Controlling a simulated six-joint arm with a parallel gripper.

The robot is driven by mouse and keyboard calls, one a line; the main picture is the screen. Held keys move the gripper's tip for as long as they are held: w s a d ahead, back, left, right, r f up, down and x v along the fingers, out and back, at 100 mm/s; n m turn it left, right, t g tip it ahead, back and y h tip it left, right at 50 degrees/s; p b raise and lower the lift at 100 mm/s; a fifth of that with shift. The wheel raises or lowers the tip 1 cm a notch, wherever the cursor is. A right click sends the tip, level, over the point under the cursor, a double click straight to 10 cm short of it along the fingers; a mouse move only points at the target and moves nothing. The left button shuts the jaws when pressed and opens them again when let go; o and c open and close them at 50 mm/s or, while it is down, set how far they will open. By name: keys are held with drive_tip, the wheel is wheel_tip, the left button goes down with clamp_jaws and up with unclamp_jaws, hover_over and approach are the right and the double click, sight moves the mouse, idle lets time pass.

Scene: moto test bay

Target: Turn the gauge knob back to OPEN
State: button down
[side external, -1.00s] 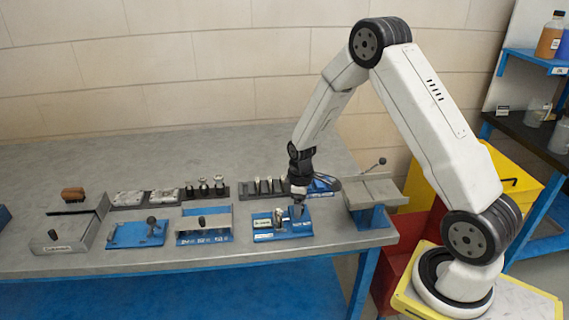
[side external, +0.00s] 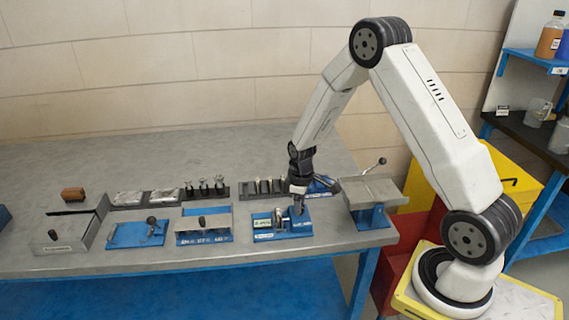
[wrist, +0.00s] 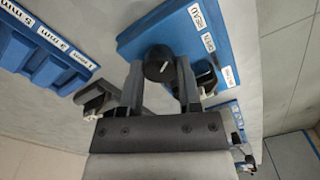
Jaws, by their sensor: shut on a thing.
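The gauge knob (wrist: 158,66) is a round black knob with a short white pointer line, seen in the wrist view. In the side view my gripper (side external: 299,207) points down at the right part of the blue plate (side external: 283,234) and hides the knob.
Left of the plate stand a blue fixture with a grey top (side external: 205,220), a flat blue plate with a dark knob (side external: 137,234) and a grey box (side external: 62,243). Behind are racks of small parts (side external: 205,189). A grey press-like stand (side external: 370,192) is close on the right.

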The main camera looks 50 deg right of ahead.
drive_tip(key=m, duration=0.7)
drive_tip(key=shift+m, duration=0.4)
drive_tip(key=m, duration=0.6)
drive_tip(key=shift+m, duration=0.4)
drive_tip(key=shift+c, duration=1.4)
unclamp_jaws()
drive_tip(key=shift+r, duration=3.95)
